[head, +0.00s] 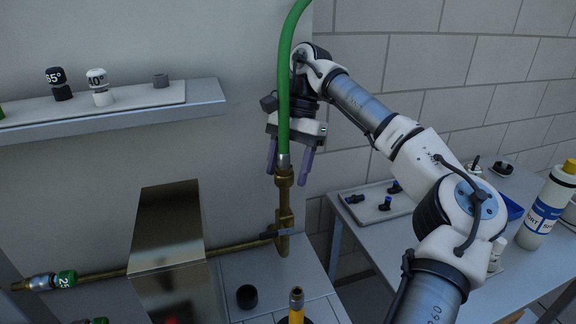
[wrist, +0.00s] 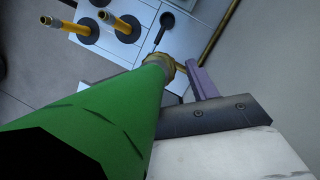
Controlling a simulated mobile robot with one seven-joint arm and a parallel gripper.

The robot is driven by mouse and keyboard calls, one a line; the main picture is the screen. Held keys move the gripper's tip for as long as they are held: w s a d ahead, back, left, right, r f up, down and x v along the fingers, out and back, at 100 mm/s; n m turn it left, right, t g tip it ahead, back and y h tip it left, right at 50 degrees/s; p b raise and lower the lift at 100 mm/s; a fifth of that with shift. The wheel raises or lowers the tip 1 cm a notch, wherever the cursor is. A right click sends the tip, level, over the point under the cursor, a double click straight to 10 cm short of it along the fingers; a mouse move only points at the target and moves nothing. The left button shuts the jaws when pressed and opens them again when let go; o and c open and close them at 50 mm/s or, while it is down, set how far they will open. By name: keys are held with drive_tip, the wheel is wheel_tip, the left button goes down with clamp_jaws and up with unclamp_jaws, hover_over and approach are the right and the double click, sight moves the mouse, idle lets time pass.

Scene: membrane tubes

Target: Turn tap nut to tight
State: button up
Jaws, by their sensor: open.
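The brass tap nut (head: 284,177) sits at the lower end of a green hose (head: 284,90), on top of an upright brass tap (head: 284,220). My gripper (head: 287,175) points down and is open, with its purple fingers on either side of the hose end and nut. In the head view both fingers look apart from the nut, though depth is hard to judge. In the wrist view the hose (wrist: 105,125) fills much of the picture and the nut (wrist: 160,64) shows beyond it. One purple finger (wrist: 203,84) is right of the nut; the other is hidden.
A brass pipe (head: 100,275) runs left from the tap past a shiny metal box (head: 168,250). A black cap (head: 246,297) and yellow-brown pipe stub (head: 296,305) are in front. A shelf (head: 205,98) is at left; a side table with a tray (head: 372,213) and bottle (head: 546,208) is at right.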

drive_tip(key=shift+c, duration=0.4)
drive_tip(key=c, duration=0.9)
